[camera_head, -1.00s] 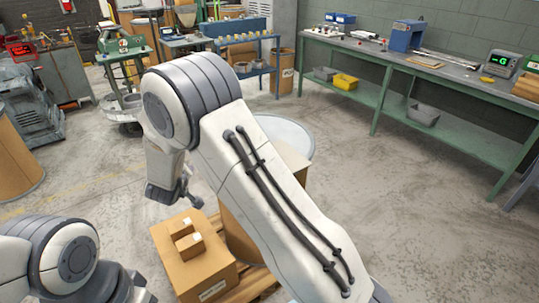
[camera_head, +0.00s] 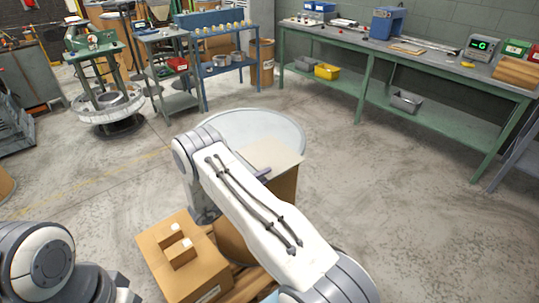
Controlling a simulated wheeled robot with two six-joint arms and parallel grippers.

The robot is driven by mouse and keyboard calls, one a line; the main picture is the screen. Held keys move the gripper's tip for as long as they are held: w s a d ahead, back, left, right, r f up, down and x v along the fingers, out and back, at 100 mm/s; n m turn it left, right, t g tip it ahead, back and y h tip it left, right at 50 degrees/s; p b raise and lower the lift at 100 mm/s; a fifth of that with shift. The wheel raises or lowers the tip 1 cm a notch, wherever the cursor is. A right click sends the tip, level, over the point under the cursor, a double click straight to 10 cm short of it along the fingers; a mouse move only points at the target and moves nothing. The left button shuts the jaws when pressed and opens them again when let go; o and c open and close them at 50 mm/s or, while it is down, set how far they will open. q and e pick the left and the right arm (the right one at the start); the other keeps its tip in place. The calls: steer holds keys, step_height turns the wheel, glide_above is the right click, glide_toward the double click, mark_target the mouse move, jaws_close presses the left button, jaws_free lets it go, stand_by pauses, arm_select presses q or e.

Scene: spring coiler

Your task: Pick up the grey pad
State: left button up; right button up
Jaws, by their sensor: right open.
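A flat, pale grey-beige sheet (camera_head: 275,156), which looks like the grey pad, lies on top of a brown cardboard body (camera_head: 285,185) in the middle of the view. My right arm crosses in front and hides its left and lower part. A dark tip of my right gripper (camera_head: 262,174) shows at the sheet's near edge, beyond the arm; I cannot tell if it touches. The right gripper is open, though most of it is hidden. Dark parts at the end of my left arm, perhaps its gripper (camera_head: 122,288), show at the bottom left; its jaws are not clear.
A cardboard box (camera_head: 178,276) with small boxes on it stands on a wooden pallet at the front. A green workbench (camera_head: 430,115) runs along the back right. The floor at right is free.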

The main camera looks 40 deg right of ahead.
mark_target(277, 172)
steer(key=d, duration=0.2)
steer(key=d+p, duration=0.1)
steer(key=d, duration=0.2)
steer(key=shift+s+d+f, duration=0.15)
steer(key=shift+f, duration=0.05)
steer(key=shift+c, duration=0.3)
jaws_close()
